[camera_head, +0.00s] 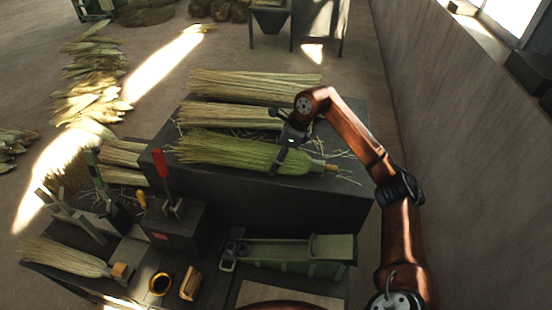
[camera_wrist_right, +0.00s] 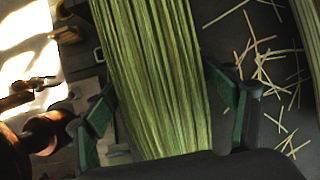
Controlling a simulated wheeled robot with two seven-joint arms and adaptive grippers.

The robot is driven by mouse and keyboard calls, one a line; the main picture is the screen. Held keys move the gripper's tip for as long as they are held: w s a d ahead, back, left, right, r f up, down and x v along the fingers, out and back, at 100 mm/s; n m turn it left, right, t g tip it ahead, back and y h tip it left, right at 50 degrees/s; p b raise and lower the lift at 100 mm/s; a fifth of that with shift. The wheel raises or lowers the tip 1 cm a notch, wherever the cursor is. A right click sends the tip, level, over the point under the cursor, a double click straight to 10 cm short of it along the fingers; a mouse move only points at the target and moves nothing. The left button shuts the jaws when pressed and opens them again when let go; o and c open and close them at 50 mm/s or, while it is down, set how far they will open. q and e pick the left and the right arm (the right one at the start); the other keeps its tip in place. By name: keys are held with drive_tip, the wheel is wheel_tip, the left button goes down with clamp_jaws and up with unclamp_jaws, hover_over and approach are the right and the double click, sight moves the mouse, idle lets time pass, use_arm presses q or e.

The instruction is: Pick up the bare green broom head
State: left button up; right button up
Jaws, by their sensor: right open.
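The green broom head (camera_head: 225,150) lies on the dark table (camera_head: 270,205), its bristles spread to the left and its short wooden stub at the right. My right gripper (camera_head: 281,160) is over its narrower part, near the stub end. In the right wrist view the green bristles (camera_wrist_right: 155,70) run between the two green-padded fingers of the right gripper (camera_wrist_right: 170,115). The fingers stand apart on either side, with a visible gap at the right finger. The stub is hidden in the wrist view. My left gripper does not show.
Pale straw bundles (camera_head: 255,85) lie behind the green head, and loose straws scatter near its right end. In front are a red-handled device (camera_head: 162,165), a green vise-like press (camera_head: 300,250) and a finished-looking broom head (camera_head: 65,257). A wall (camera_head: 460,130) stands at the right.

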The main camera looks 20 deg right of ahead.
drive_tip(key=shift+c, duration=0.7)
drive_tip(key=c, duration=1.6)
